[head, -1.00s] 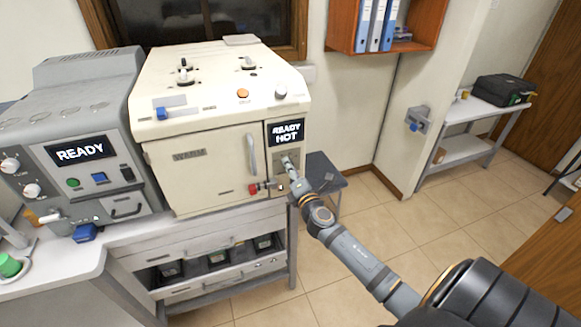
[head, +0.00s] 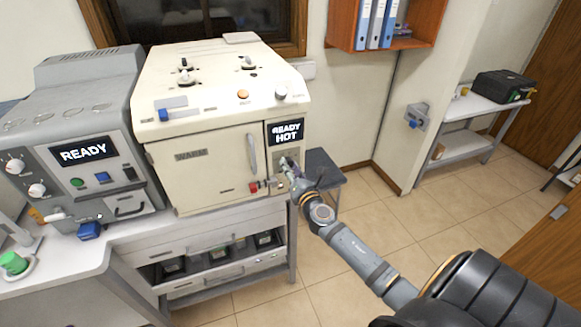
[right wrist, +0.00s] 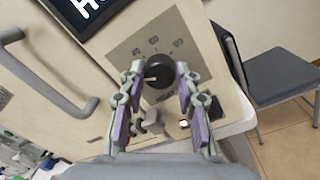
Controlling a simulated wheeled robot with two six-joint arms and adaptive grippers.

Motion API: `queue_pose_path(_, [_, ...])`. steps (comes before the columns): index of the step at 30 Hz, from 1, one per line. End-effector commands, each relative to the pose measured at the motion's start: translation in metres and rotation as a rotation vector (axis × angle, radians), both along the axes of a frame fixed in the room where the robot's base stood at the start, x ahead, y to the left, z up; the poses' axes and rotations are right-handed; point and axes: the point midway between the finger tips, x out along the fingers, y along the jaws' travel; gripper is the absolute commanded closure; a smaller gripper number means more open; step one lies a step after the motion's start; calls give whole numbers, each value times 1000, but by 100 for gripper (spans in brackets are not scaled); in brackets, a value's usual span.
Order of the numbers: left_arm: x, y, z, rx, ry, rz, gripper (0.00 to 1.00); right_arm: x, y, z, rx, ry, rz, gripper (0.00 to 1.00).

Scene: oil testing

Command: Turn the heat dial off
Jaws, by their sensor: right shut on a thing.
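The heat dial (right wrist: 158,72) is a round black knob on a grey scaled plate (right wrist: 133,46) on the front of the cream oven-like machine (head: 208,148). Its light mark points to the left in the right wrist view. In the head view the gripper mostly hides the dial. My left gripper is not in view.
Below the dial are a small lit switch (right wrist: 184,123) and a red-tipped fitting (head: 254,188). The door handle (head: 252,153) is left of the panel. A dark stool (head: 324,168) stands close on the right. The floor beyond is clear.

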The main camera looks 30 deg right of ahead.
Motion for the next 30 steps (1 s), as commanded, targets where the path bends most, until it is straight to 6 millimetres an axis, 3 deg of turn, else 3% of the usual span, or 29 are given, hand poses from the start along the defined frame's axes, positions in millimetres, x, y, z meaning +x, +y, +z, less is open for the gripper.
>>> queue_pose_path(10, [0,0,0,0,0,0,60,-1,0,-3,-2,5,-1,99])
queue_pose_path(11, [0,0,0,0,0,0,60,-1,0,-3,-2,5,-1,63])
queue_pose_path(15, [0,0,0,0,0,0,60,0,0,-2,-2,3,-1,44])
queue_pose_path(25, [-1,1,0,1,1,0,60,-3,0,-1,-3,2,0,44])
queue_pose_path(30, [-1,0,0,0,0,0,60,-31,6,-4,-5,6,1,44])
